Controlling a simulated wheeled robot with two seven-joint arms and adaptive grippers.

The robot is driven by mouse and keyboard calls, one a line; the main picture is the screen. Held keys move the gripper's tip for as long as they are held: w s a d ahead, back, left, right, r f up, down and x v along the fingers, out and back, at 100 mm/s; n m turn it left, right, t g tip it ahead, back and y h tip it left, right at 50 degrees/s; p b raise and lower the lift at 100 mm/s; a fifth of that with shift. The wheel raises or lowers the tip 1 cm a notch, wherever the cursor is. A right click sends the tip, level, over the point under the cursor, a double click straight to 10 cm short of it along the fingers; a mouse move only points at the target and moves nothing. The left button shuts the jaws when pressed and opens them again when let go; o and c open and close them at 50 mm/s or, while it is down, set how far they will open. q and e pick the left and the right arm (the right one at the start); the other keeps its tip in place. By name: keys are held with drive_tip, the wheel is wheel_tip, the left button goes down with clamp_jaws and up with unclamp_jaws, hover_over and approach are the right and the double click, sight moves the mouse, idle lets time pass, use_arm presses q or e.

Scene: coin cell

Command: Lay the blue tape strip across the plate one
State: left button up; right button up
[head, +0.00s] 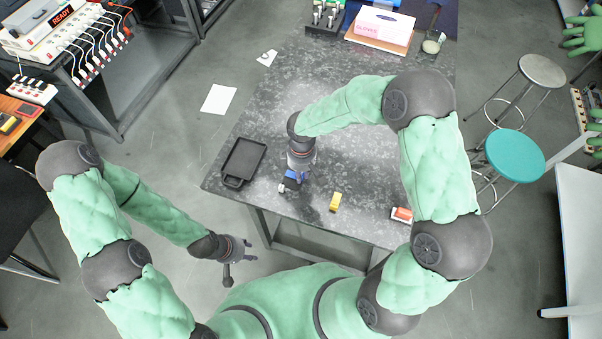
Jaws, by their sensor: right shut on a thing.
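My right gripper (289,184) is low over the dark speckled table near its front edge. It is shut on a small blue piece, which looks like the blue tape strip (292,174); the fingers and wrist partly hide it. A small white piece (282,188) shows beside these fingertips; I cannot tell what it is. I cannot pick out plate one for sure.
A yellow block (335,202) and a red-and-white item (402,214) lie on the table (350,165) to the right. A glove box (383,24) and a bottle rack (325,18) stand at the far end. Stools (514,156) stand on the right.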

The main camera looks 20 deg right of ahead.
drive_tip(key=shift+f, duration=0.15)
drive_tip(key=o, duration=0.8)
drive_tip(key=shift+c, duration=0.2)
drive_tip(key=shift+r, duration=0.35)
wheel_tip(320, 180, up, 12)
drive_tip(key=p, duration=0.1)
drive_tip(key=shift+w+f+p, duration=0.15)
drive_tip(key=shift+p, duration=0.2)
drive_tip(key=shift+d, duration=0.1)
